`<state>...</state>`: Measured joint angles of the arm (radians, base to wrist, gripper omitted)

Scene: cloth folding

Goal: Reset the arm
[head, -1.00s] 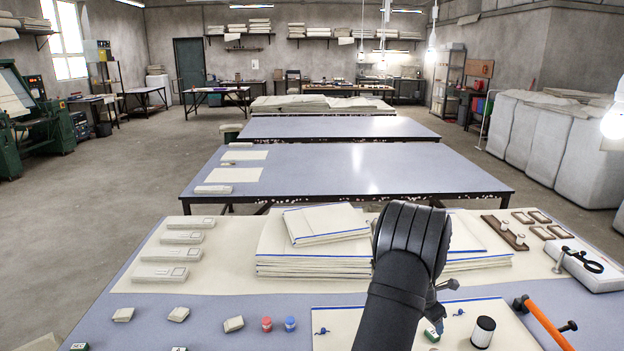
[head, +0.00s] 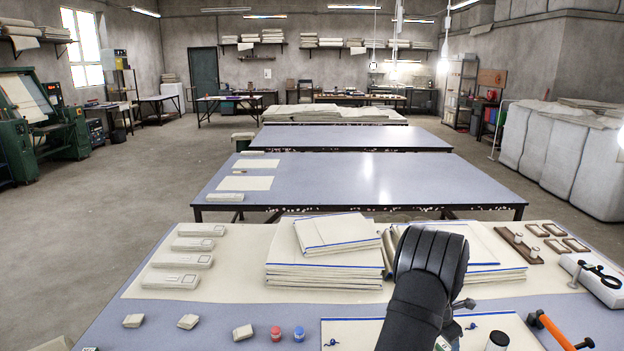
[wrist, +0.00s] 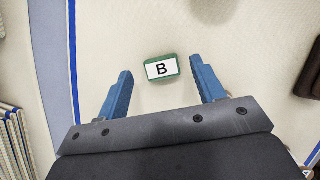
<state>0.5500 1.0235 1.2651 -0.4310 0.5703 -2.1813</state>
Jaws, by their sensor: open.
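My arm (head: 425,290) reaches over the near table in the head view and hides most of my gripper there. In the wrist view my gripper (wrist: 161,67) has its two blue fingers spread wide with nothing held. A green-edged block with a white face marked B (wrist: 161,70) lies on the cream cloth (wrist: 250,45) beyond and between the fingertips. It looks apart from both fingers. Its height relative to the fingers cannot be told. In the head view a blue-edged cloth (head: 350,333) lies flat at the front of the table, partly behind my arm.
Folded cloth stacks (head: 325,277) stand left of my arm. Red (head: 276,333) and blue (head: 299,334) jars sit in front. A black-topped cylinder (head: 497,342) and an orange-handled tool (head: 553,329) lie right. Wooden frames (head: 522,244) are farther back.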

